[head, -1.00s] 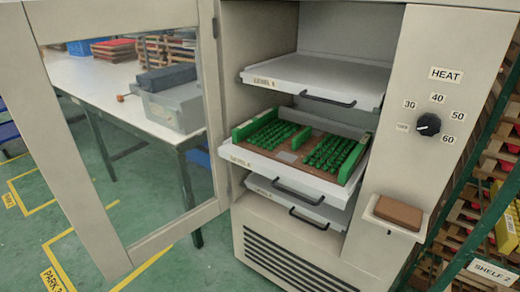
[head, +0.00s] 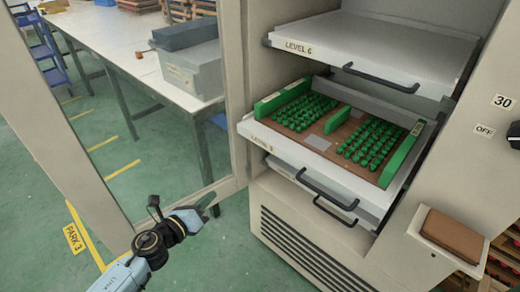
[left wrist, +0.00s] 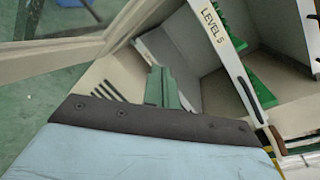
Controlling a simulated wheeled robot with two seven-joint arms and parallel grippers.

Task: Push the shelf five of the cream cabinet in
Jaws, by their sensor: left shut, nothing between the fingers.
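The cream cabinet (head: 272,40) stands open. Its shelf five (head: 330,150) is pulled out and carries a brown board with green strips and rows of small green pieces (head: 305,113). A dark bar handle (head: 325,188) hangs at its front. In the left wrist view the shelf's front edge (left wrist: 228,45) reads LEVEL 5. My left gripper (head: 211,202) is shut and empty, left of the cabinet and below the shelf, apart from it. Its fingers (left wrist: 163,88) show in the left wrist view. My right gripper is out of view.
The open door (head: 232,90) stands at the left of the shelves. LEVEL 6 shelf (head: 375,45) is above, and another shelf (head: 290,168) lies just below. A holder with a brown block (head: 452,237) sticks out at the right. A white table (head: 120,60) stands behind the door.

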